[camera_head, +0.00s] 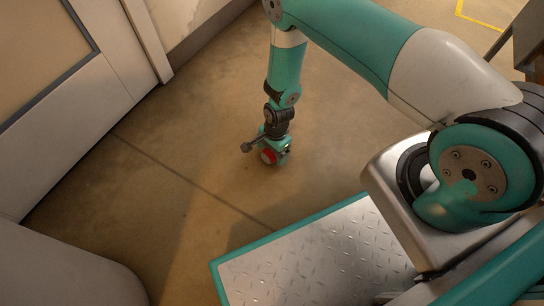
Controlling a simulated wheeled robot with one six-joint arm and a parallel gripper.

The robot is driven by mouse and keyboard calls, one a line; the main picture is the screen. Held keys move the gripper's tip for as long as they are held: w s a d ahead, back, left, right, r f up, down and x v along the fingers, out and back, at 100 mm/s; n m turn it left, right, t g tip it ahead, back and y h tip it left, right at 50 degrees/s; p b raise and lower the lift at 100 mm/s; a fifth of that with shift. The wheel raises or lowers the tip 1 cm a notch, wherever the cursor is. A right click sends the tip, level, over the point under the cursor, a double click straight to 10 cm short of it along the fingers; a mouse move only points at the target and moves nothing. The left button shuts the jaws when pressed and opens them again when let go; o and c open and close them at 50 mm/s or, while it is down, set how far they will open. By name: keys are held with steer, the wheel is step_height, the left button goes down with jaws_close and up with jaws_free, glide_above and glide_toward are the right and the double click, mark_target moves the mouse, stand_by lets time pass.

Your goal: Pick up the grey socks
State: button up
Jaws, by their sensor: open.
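I see no grey socks in this view; the floor around my gripper shows none. My gripper (276,160) hangs at the end of my teal and white arm, low over the brown floor, pointing down. It is open. Its fingertips are small and mostly hidden beneath the wrist, and I see nothing held in it.
A pale panelled door (85,75) stands at the left. A grey rounded body (60,275) fills the lower left corner. The concrete floor (180,140) is clear around my gripper. Yellow tape (480,20) and a dark piece of furniture (530,38) are at the upper right.

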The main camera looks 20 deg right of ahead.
steer(key=shift+f, duration=0.5)
steer(key=shift+r, duration=0.1)
steer(key=c, duration=1)
steer(key=shift+o, duration=0.2)
